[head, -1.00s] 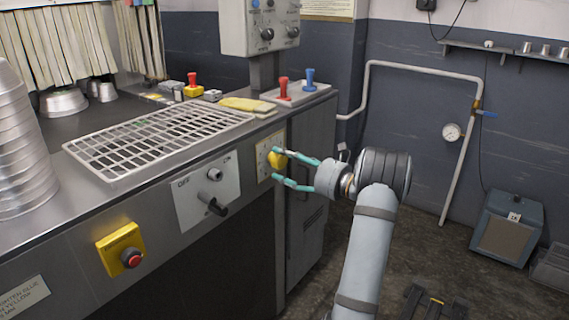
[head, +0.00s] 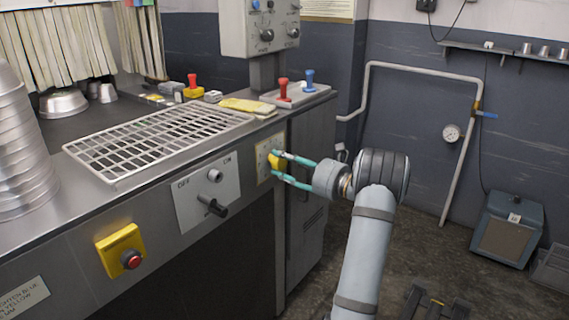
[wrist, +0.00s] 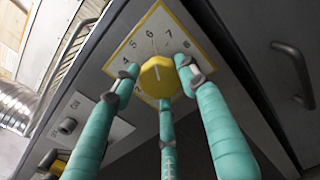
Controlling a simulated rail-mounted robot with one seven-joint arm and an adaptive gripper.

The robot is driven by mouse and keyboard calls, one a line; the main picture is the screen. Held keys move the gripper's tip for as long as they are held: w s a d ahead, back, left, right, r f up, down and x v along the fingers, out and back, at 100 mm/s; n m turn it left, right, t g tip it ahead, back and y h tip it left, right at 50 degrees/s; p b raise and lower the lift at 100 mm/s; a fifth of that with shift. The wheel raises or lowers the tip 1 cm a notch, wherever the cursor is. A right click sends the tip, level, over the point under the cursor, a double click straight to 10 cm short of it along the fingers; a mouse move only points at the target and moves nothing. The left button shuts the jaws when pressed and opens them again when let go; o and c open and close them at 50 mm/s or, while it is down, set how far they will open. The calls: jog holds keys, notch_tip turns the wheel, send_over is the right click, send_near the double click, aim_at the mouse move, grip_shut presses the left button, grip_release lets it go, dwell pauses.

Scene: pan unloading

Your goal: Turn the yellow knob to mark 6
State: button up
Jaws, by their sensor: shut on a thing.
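The yellow knob (head: 273,161) sits on a small pale dial plate (head: 262,168) at the right end of the machine's front. In the wrist view the knob (wrist: 158,78) is near the middle, on a numbered white plate with a yellow border (wrist: 185,22). Marks 4, 5, 6 and 7 show around its upper side. A short line on the knob points up, roughly towards 6; the exact alignment is hard to tell. My gripper (head: 272,165) has teal fingers and is shut on the knob. Its fingers (wrist: 160,88) hide the lower marks.
Left of the dial is an OFF/ON panel (head: 190,190) with a black lever (head: 212,206). Further left is a yellow box with a red button (head: 131,259). A vertical door handle (wrist: 292,72) lies right of the dial.

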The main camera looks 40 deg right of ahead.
jog(key=shift+c, duration=0.9)
jog(key=shift+n, duration=0.3)
jog(key=o, duration=1.1)
jog(key=shift+o, duration=0.2)
jog(key=v, duration=1.2)
jog(key=shift+w, duration=0.1)
